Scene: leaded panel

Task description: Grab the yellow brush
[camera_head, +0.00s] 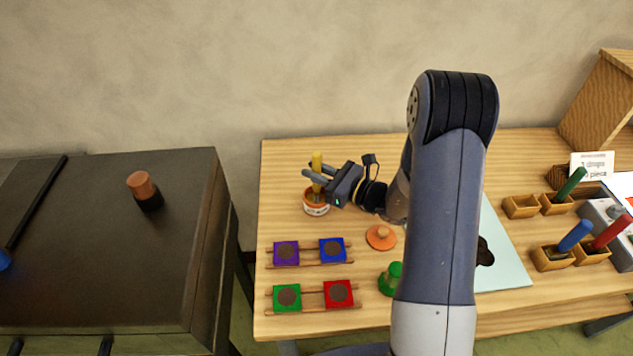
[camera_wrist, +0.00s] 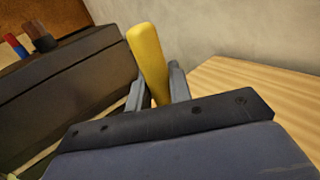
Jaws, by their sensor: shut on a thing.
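The yellow brush (camera_head: 317,161) stands upright in a small white and orange pot (camera_head: 316,207) near the back left of the wooden table. My gripper (camera_head: 312,178) reaches it from the right, with its fingers on either side of the handle. In the wrist view the yellow handle (camera_wrist: 149,60) rises between the two grey fingers (camera_wrist: 157,92), which are shut on it. The brush's lower end is hidden by the pot and my gripper.
An orange knobbed disc (camera_head: 381,238), a green knobbed piece (camera_head: 391,279) and coloured tiles on wooden racks (camera_head: 312,252) lie in front. Wooden holders (camera_head: 521,207) with coloured brushes stand at right. A dark cabinet (camera_head: 110,250) stands left, across a gap.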

